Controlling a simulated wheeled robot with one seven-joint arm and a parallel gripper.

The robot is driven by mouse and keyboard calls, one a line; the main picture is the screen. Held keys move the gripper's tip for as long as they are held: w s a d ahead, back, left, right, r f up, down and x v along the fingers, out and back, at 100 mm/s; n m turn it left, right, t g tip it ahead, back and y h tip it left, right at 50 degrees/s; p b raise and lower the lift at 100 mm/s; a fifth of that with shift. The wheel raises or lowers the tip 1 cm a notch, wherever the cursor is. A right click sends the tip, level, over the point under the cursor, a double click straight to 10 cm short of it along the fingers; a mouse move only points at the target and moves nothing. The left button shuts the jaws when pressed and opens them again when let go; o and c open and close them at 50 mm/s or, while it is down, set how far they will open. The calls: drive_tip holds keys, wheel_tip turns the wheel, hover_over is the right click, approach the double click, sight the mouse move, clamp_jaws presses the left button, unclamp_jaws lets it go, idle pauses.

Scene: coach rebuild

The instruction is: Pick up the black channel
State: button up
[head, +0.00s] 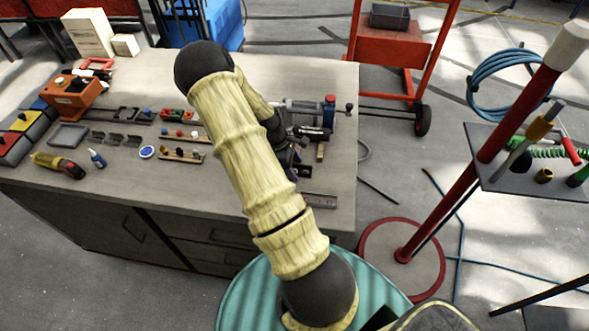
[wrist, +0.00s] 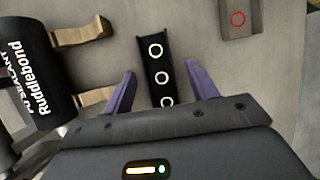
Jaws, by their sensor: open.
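In the wrist view the black channel (wrist: 157,52) lies on the grey bench top. It is a narrow dark strip with raised sides and several white rings along its floor. My gripper (wrist: 160,83) has two purple fingers, spread apart and empty. They stand to the left and right of the channel's near part, with a gap on each side. The channel's near end is hidden behind the gripper body. Whether the fingers are at the channel's height is hard to tell. In the head view my arm reaches over the bench and I cannot make out the channel clearly.
A grey-brown strip with a red ring (wrist: 239,18) lies to the right. Small parts cover the left of the workbench (head: 120,180). A red-poled stand (head: 480,150) is right of it.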

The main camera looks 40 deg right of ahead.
drive_tip(key=shift+w, duration=0.15)
idle(0.3)
drive_tip(key=shift+d+f, duration=0.1)
drive_tip(key=shift+a, duration=0.25)
drive_tip(key=c, duration=1.1)
drive_tip(key=shift+o, duration=0.2)
drive_tip(key=shift+s+d, duration=0.15)
drive_tip(key=shift+s, duration=0.05)
wheel_tip(320, 180, up, 10)
drive_tip(key=b, duration=0.2)
drive_tip(key=shift+w, duration=0.1)
